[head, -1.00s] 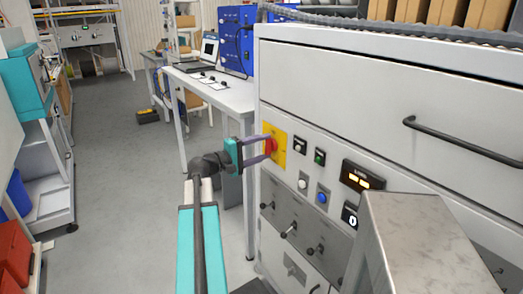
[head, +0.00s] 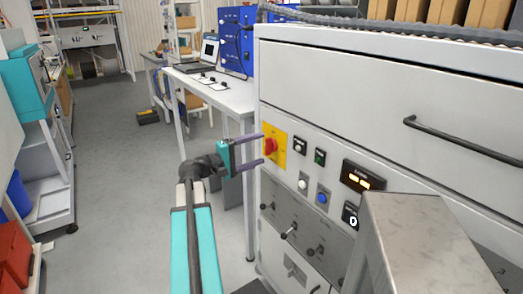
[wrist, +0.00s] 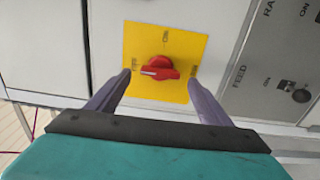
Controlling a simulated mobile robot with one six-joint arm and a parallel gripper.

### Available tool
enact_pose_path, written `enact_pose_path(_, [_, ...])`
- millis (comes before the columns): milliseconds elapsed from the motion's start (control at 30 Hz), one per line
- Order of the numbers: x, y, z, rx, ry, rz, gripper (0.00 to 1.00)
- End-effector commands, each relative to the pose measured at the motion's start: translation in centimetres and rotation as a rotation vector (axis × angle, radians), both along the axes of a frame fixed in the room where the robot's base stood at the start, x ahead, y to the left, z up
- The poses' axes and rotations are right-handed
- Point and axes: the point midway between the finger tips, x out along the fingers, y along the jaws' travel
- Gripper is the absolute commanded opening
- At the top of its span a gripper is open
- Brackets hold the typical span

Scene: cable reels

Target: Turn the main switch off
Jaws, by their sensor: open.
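The main switch is a red rotary knob (head: 271,146) on a yellow plate (head: 284,157) at the left end of the grey machine's front panel. In the wrist view the knob (wrist: 158,69) has a white mark on its left arm, pointing toward a label on the left that looks like OFF. An ON label shows above the knob in that view. My gripper (head: 262,149) is open and empty just in front of the plate. Its two fingers stand on either side of the knob, apart from it.
Small buttons (head: 321,198) and a lit display (head: 363,176) sit right of the plate. Lever switches (head: 289,229) are below. A metal box (head: 420,240) stands at the front right. A white bench (head: 225,95) is behind; the grey floor at left is open.

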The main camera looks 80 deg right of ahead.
Motion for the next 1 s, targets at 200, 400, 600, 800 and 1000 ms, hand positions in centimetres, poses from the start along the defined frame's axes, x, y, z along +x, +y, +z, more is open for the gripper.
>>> enact_pose_path(200, [2.5, 2.3, -0.1, -0.001, 0.001, 0.003, 0.73])
enact_pose_path(400, [4.6, 4.3, 0.0, 0.000, 0.001, 0.003, 0.73])
enact_pose_path(600, [6.5, 6.0, 0.0, -0.001, 0.002, 0.002, 0.73])
enact_pose_path(800, [7.6, 7.1, 0.1, -0.001, 0.002, 0.001, 0.73])
enact_pose_path(1000, [7.8, 7.3, 0.1, -0.001, 0.002, -0.001, 0.73])
